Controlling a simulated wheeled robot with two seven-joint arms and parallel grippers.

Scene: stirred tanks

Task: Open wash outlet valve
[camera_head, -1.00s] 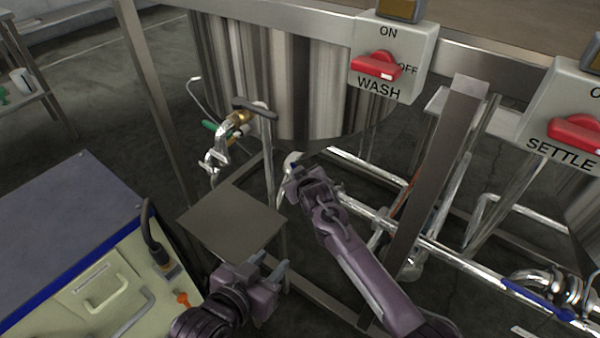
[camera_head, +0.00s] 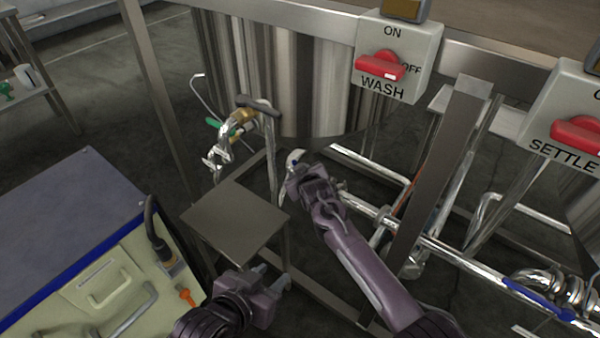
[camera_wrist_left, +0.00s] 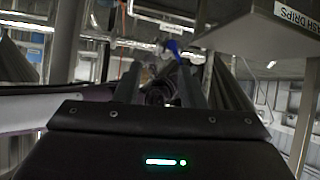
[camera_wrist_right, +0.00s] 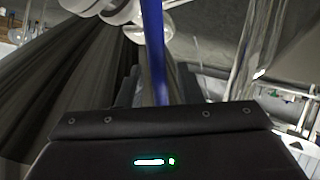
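The wash tank (camera_head: 290,85) stands under the frame that bears the WASH switch box (camera_head: 398,57). The wash outlet valve's blue handle (camera_wrist_right: 154,50) runs lengthwise between the fingers of my right gripper (camera_wrist_right: 158,88). In the head view my right gripper (camera_head: 296,178) is at the pipe end under the tank and hides most of the valve. Its fingers look apart, with gaps beside the handle. My left gripper (camera_head: 270,276) is open and empty, low beside the small steel stand. A blue handle (camera_wrist_left: 172,48) also shows beyond its fingers in the left wrist view.
The steel stand (camera_head: 235,217) is between the left gripper and the tank. A steel post (camera_head: 440,170) and pipes are close to my right arm. A blue-topped cabinet (camera_head: 70,220) stands at left.

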